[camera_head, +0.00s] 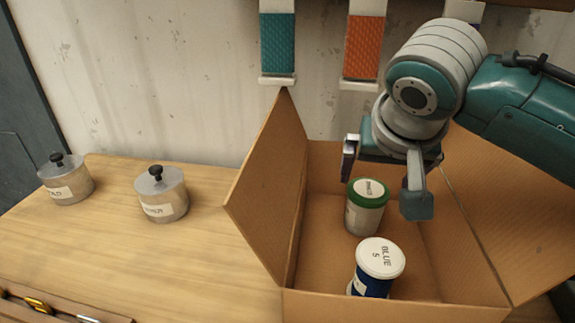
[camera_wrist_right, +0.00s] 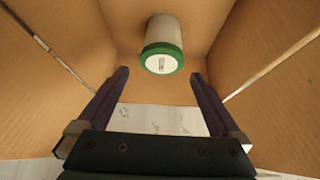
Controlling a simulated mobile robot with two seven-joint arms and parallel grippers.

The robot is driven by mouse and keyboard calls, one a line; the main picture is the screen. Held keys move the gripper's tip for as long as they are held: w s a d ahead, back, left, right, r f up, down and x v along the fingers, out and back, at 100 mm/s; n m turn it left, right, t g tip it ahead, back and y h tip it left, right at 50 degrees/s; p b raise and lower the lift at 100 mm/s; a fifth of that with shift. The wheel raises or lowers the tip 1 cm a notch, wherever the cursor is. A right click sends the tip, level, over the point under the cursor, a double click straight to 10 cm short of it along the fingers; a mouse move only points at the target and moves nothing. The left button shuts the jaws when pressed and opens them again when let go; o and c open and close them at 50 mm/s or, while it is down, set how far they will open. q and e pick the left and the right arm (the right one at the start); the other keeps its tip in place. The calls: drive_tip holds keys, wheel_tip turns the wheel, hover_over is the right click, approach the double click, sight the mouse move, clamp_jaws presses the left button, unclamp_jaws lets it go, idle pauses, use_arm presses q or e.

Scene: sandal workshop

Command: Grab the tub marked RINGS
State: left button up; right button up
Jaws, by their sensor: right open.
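A tub with a green lid (camera_head: 367,190) and a pale body stands upright in an open cardboard box (camera_head: 264,200). It also shows in the right wrist view (camera_wrist_right: 162,58), ahead of the fingers. The print on its lid is too small to read surely. A blue tub with a white lid (camera_head: 380,258), marked BLUE 5, stands nearer in the same box. I cannot read RINGS on any label. My right gripper (camera_head: 383,190) is open above the green-lidded tub, with nothing between its fingers (camera_wrist_right: 160,77). My left gripper is not in view.
Two metal pots with black knobs, one at the far left (camera_head: 66,181) and one nearer the box (camera_head: 161,195), stand on the wooden table (camera_head: 120,250). Their labels are unreadable. The box's raised flaps surround the gripper. Teal (camera_head: 277,43) and orange (camera_head: 364,47) strips hang behind.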

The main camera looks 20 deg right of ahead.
sight(369, 189)
drive_tip(key=shift+b+x, duration=0.65)
drive_tip(key=shift+x, duration=2.75)
drive_tip(key=shift+a, duration=0.1)
drive_tip(key=c, duration=1.4)
